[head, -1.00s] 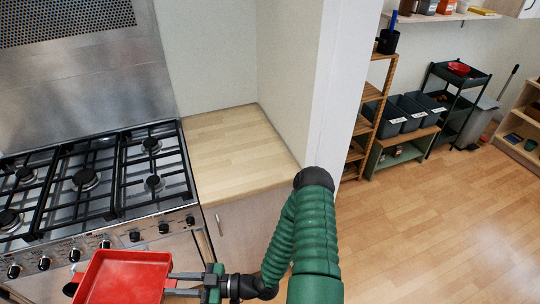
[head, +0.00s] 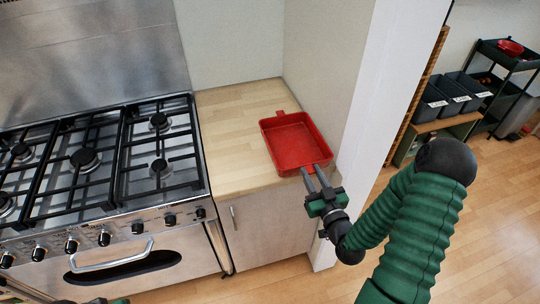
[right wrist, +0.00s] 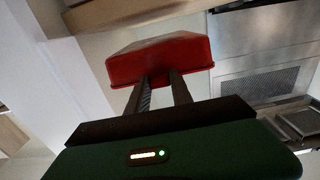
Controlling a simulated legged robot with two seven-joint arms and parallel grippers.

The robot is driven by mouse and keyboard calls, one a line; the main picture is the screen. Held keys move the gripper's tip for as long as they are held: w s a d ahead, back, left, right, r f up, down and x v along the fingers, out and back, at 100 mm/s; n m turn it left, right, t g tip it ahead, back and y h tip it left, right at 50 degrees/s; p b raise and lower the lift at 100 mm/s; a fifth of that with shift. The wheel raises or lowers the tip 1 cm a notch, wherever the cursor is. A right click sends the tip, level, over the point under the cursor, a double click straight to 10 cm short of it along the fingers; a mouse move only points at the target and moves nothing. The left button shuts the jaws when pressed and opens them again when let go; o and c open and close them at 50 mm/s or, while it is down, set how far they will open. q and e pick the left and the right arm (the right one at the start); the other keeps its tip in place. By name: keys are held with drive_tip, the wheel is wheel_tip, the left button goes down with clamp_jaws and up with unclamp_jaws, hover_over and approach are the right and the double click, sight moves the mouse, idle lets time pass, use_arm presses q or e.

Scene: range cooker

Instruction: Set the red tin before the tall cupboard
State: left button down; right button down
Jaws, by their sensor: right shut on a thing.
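The red tin (head: 296,143) is a square, shallow, empty tray with a short tab at each of two opposite ends. The right wrist view also shows the tin (right wrist: 160,58) beyond the two fingers (right wrist: 158,88). I cannot tell whether the tin touches the counter. I cannot make out a tall cupboard for certain.
The range cooker (head: 100,165) with black grates stands left of the counter. A pale wall end (head: 358,120) rises just right of the tin. The counter's left part is bare. Shelves and dark bins (head: 455,95) stand at the far right, beyond open wooden floor.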

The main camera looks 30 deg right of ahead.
sight(276, 168)
drive_tip(key=w+a, duration=0.2)
drive_tip(key=w, duration=0.1)
drive_tip(key=w+a+f+p, duration=0.1)
drive_tip(key=w+a, duration=0.1)
drive_tip(key=w, duration=0.2)
drive_tip(key=w+a, duration=0.1)
drive_tip(key=w, duration=0.3)
drive_tip(key=shift+w+a+f, duration=0.1)
drive_tip(key=shift+a+f, duration=0.1)
drive_tip(key=shift+a, duration=0.2)
wheel_tip(276, 168, down, 3)
drive_tip(key=shift+d+f, duration=0.1)
drive_tip(key=shift+d, duration=0.05)
drive_tip(key=shift+a+f, duration=0.1)
drive_tip(key=shift+a, duration=0.1)
drive_tip(key=c, duration=1.2)
unclamp_jaws()
drive_tip(key=shift+a, duration=0.1)
drive_tip(key=shift+o, duration=0.4)
drive_tip(key=shift+s, duration=0.2)
